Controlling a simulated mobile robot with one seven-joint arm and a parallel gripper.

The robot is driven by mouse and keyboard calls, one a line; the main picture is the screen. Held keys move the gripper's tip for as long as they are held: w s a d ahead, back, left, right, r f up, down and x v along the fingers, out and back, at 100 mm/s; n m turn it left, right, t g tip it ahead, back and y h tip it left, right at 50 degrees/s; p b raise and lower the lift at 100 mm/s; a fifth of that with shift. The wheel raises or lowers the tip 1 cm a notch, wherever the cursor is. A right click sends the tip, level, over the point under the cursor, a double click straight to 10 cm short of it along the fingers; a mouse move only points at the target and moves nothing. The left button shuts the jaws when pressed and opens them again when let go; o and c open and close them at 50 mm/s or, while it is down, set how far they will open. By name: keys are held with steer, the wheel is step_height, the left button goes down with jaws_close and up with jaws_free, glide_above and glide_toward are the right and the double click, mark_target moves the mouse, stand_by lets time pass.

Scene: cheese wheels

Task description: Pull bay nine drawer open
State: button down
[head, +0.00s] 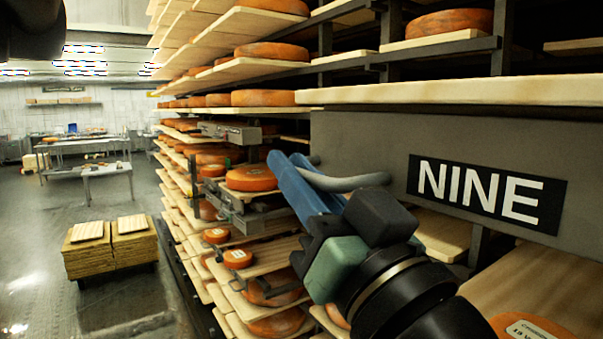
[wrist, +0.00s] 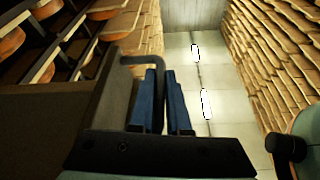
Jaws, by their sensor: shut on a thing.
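The bay nine drawer has a grey front (head: 365,135) with a black label reading NINE (head: 490,192). A grey bar handle (head: 345,182) stands out from the left part of this front. My gripper (head: 287,168) reaches up from the lower right, and its blue fingers are at the handle's left part. In the wrist view, the handle (wrist: 136,60) bends down between the blue fingers of my gripper (wrist: 162,78), which are closed on it. The fingers partly hide the handle. I cannot tell how far the drawer stands out.
A pale wooden board (head: 450,92) lies above the drawer front. Racks with orange cheese wheels (head: 250,178) line the left of it. A low stack of boards (head: 110,248) stands on the open floor (head: 40,215) at the left. Work tables (head: 105,178) stand farther back.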

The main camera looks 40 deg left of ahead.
steer(key=c, duration=0.9)
jaws_free()
steer(key=b+v, duration=0.5)
steer(key=v, duration=0.8)
steer(key=shift+b, duration=0.35)
